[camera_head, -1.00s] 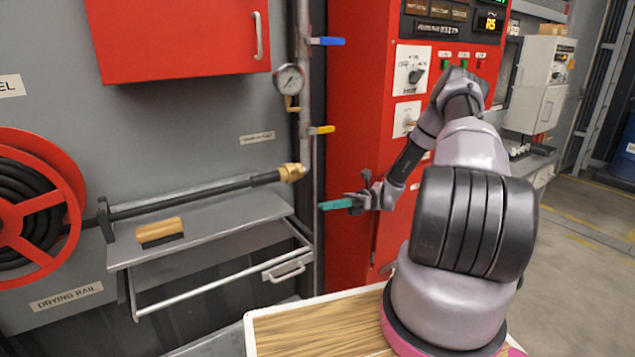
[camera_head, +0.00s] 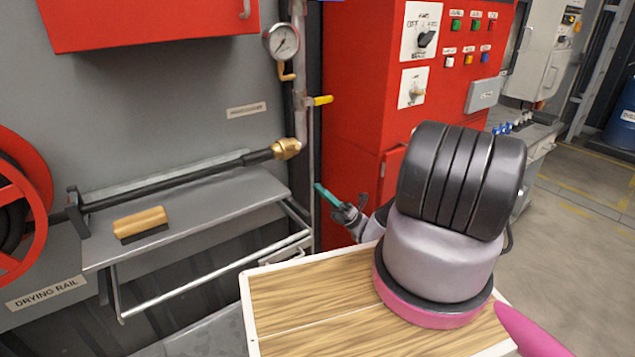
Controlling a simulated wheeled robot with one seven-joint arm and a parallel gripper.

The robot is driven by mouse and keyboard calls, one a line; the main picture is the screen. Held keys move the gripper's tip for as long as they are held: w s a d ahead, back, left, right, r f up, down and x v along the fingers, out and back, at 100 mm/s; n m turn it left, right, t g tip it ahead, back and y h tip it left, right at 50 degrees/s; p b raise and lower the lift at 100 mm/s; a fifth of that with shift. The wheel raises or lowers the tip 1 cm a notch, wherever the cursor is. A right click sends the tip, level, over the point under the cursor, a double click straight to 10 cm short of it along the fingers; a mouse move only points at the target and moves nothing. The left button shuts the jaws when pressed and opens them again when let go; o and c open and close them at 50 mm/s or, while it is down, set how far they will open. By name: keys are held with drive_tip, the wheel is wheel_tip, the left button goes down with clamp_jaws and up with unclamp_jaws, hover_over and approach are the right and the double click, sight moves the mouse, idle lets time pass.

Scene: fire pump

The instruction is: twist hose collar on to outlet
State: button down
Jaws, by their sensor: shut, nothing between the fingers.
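The brass hose collar (camera_head: 286,149) is at the right end of the black hose (camera_head: 190,175), which runs along above the grey shelf. The collar sits beside the lower end of the vertical grey pipe (camera_head: 300,100); I cannot tell whether they are joined. My gripper (camera_head: 318,188), with teal fingers, is shut and empty. It is below and to the right of the collar, apart from it, in front of the red cabinet's left edge. My arm's large dark joint hides part of the wrist and forearm.
A gauge (camera_head: 281,42) and a yellow lever (camera_head: 319,100) are on the pipe. A wooden-handled brush (camera_head: 140,222) lies on the shelf (camera_head: 240,199). A rail (camera_head: 215,277) runs below. The red hose reel (camera_head: 22,205) is at left; the red control cabinet (camera_head: 355,90) is at right.

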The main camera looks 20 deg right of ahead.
drive_tip(key=w+a+r, duration=0.3)
drive_tip(key=a+r, duration=0.2)
drive_tip(key=r, duration=0.4)
drive_tip(key=shift+w+r, duration=0.15)
drive_tip(key=shift+r+m+t+h, duration=0.4)
drive_tip(key=shift+m+t+h, duration=0.2)
drive_tip(key=shift+m+t, duration=0.25)
drive_tip(key=shift+w+a+r+m+t+h, duration=0.1)
drive_tip(key=shift+w+r+m+t+h, duration=0.4)
drive_tip(key=shift+r+m+h, duration=0.65)
drive_tip(key=shift+w+a+r+m+t+h, duration=0.1)
drive_tip(key=shift+w+r+m+t+h, duration=0.15)
drive_tip(key=shift+r+m+t+h, duration=0.95)
drive_tip(key=shift+w+a+r+m+t+h, duration=0.15)
drive_tip(key=shift+w+r+m+h, duration=0.25)
drive_tip(key=shift+m+h, duration=1.4)
drive_tip(key=shift+m+y, duration=0.3)
drive_tip(key=shift+y, duration=0.05)
